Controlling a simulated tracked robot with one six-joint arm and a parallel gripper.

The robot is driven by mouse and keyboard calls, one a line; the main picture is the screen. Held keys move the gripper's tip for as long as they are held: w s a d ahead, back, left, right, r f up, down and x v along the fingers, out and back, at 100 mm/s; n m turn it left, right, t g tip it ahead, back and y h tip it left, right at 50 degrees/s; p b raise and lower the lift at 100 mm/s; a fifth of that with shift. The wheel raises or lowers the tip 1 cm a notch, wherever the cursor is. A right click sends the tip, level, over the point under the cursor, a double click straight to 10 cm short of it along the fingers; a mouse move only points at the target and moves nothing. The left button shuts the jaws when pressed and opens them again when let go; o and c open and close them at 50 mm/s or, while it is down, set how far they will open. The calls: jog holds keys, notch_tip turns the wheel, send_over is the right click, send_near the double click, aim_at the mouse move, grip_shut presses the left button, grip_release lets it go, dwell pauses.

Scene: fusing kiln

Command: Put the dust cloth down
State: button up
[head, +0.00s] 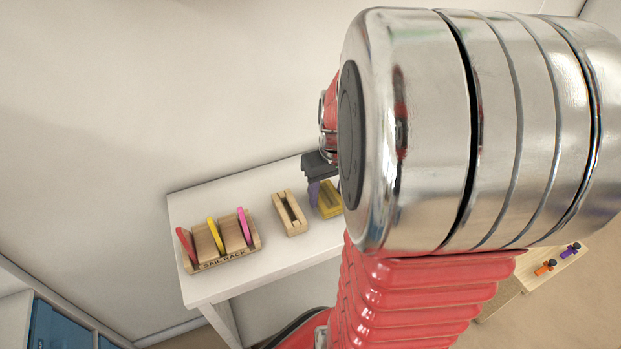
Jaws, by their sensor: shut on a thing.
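My dark gripper (318,167) is above the right part of the white table, partly hidden behind my own arm. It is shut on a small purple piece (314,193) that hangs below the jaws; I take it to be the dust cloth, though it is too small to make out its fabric. A yellow box-like thing (330,205) is just right of and below the purple piece, partly hidden by my arm. I cannot tell whether the two touch.
The white table (215,286) carries a wooden sail rack (226,257) with red, yellow and pink pieces, and a slotted wooden block (290,214). Orange (545,267) and purple (570,251) items lie on a surface at right. My arm hides the table's right end.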

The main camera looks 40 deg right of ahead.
aim_at(330, 201)
jog(key=shift+f, duration=0.35)
jog(key=shift+f, duration=0.1)
jog(key=o, duration=0.9)
jog(key=shift+o, duration=0.2)
notch_tip(330, 201, up, 12)
jog(key=s, duration=0.1)
jog(key=shift+s+a, duration=0.2)
